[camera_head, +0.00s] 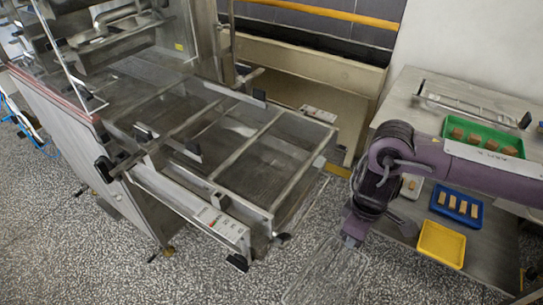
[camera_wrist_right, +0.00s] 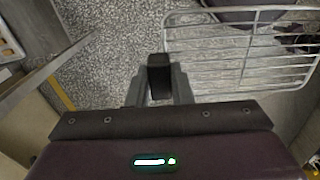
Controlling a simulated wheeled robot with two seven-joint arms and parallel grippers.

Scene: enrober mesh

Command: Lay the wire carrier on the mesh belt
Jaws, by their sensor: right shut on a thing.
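The wire carrier (camera_head: 326,272) is a flat, light wire grid at the bottom of the head view. It hangs over the speckled floor, apart from the machine. In the right wrist view the fingers (camera_wrist_right: 160,78) are together at the carrier's left edge, and the wire carrier (camera_wrist_right: 235,50) extends to the right. The mesh belt (camera_head: 258,150) lies inside the metal frame of the machine, left of my right gripper, and looks bare. My left gripper is not in view.
A worktable (camera_head: 405,87) at right holds a green tray (camera_head: 468,128) with brown pieces, a blue tray (camera_head: 438,207) with light bars and an empty yellow tray (camera_head: 441,244). A metal frame (camera_head: 470,104) lies at its back. Rails and black knobs edge the belt.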

